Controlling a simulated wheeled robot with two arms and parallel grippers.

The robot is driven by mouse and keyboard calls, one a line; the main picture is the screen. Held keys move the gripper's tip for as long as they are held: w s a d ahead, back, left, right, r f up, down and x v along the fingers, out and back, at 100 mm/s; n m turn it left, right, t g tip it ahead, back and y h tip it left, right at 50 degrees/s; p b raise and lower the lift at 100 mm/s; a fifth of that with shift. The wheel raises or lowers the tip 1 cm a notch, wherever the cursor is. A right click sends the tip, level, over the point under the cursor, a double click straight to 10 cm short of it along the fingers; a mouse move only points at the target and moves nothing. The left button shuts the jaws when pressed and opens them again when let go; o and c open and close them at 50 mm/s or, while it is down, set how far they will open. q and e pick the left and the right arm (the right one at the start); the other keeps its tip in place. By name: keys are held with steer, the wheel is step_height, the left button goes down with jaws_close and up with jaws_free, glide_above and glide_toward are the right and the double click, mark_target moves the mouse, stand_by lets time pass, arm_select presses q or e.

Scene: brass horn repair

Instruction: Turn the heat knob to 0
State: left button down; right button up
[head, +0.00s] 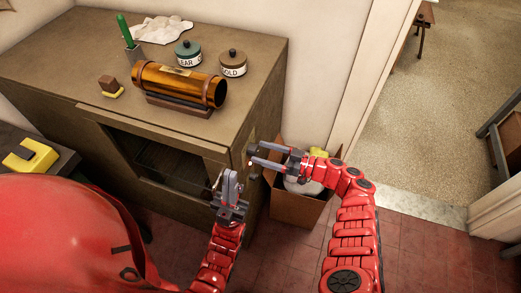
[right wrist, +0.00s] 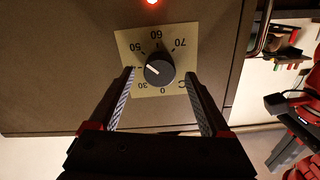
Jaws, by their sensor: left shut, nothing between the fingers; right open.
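The heat knob (right wrist: 159,69) is a round black dial on a pale square plate (right wrist: 125,45) with numbers, on the cabinet's side. Its white pointer line points left in the right wrist view, between 50 and 30, at a mark partly hidden by a finger. 0 lies below the knob there. My right gripper (head: 251,154) is open, its fingers on either side of the knob; I cannot tell whether they touch it. My left gripper (head: 228,178) is shut and empty, in front of the cabinet and below the right gripper.
A red lamp (right wrist: 152,1) glows above the plate. The brown cabinet (head: 70,55) carries an amber cylinder (head: 180,84), two labelled jars (head: 233,63) and a cloth (head: 162,29). A cardboard box (head: 292,207) with items stands on the floor beside the cabinet, under my right arm.

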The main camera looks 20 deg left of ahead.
steer(key=shift+a, duration=0.65)
jaws_close()
